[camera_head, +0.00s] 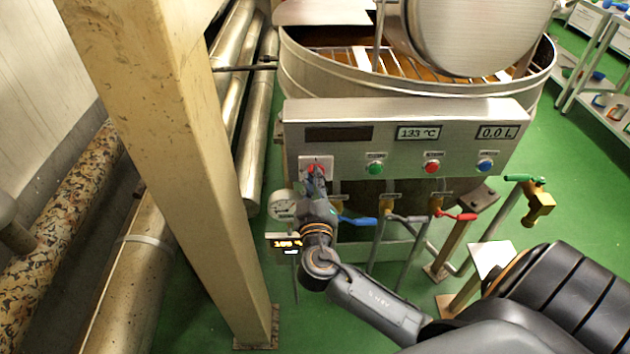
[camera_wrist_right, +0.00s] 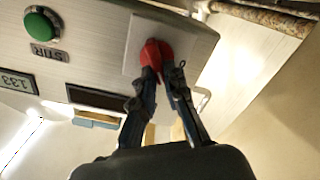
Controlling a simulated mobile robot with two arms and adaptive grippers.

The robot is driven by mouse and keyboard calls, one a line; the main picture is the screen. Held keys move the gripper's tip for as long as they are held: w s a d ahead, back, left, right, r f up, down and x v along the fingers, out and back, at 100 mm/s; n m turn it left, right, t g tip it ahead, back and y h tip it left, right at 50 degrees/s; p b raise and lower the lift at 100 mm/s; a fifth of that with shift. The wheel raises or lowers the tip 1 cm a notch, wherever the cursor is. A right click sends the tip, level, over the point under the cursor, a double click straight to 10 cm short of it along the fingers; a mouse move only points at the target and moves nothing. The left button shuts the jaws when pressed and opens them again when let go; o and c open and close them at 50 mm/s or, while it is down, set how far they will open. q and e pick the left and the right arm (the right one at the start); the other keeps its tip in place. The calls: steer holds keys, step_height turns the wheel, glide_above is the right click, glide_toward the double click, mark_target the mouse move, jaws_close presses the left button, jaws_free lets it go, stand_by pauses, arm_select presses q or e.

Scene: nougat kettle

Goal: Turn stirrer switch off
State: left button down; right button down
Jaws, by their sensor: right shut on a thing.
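The stirrer switch (camera_wrist_right: 152,52) is a red knob on a pale square plate at the left end of the metal control panel (camera_head: 405,112). In the head view the red switch (camera_head: 313,168) shows just above my right gripper (camera_head: 316,182). In the right wrist view my right gripper (camera_wrist_right: 160,70) has its fingertips closed on the red knob. The fingers partly cover the knob, so its exact turn position is hard to read. My left gripper is not in view.
Green (camera_head: 375,169), red (camera_head: 432,167) and blue (camera_head: 484,165) buttons sit along the panel. The kettle (camera_head: 330,82) stands behind it. Valves with blue (camera_head: 359,220) and red (camera_head: 460,216) handles are below. A beige post (camera_head: 185,150) stands left of my arm.

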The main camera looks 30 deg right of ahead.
steer(key=n, duration=0.3)
steer(key=n+p, duration=0.1)
steer(key=n, duration=0.3)
steer(key=f+n, duration=0.1)
steer(key=n, duration=0.3)
steer(key=shift+w+a+p, duration=0.2)
steer(key=shift+a+p, duration=0.05)
steer(key=shift+p, duration=0.1)
steer(key=shift+n, duration=0.3)
steer(key=c, duration=1.4)
jaws_free()
